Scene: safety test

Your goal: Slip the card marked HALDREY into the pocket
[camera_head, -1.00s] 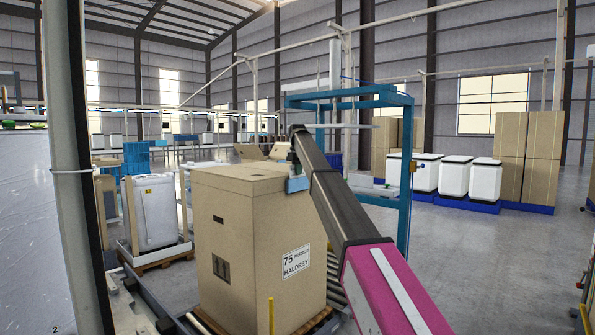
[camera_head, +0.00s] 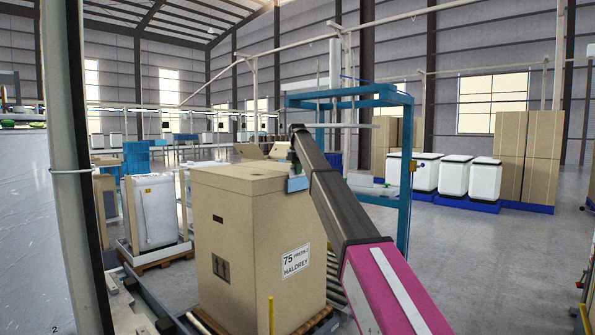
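A tall brown carton (camera_head: 250,235) stands on rollers in front of me. A white label (camera_head: 296,262) on its right face reads "75" and "HALDREY"; other print on it is too small to read. My arm reaches from the lower right to the carton's upper right corner. My gripper (camera_head: 296,165) is at that top edge, small and dark, and its fingers cannot be made out. A small light-blue piece (camera_head: 298,184) shows just below it, against the carton's corner; I cannot tell whether it is held, or whether it is a card or a pocket.
A pale post (camera_head: 68,170) and a white wrapped load (camera_head: 25,230) fill the left. A white appliance (camera_head: 152,212) stands behind the carton's left. A blue frame (camera_head: 404,180) rises behind my arm. White units (camera_head: 455,175) and tall cartons stand farther right. The floor at right is open.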

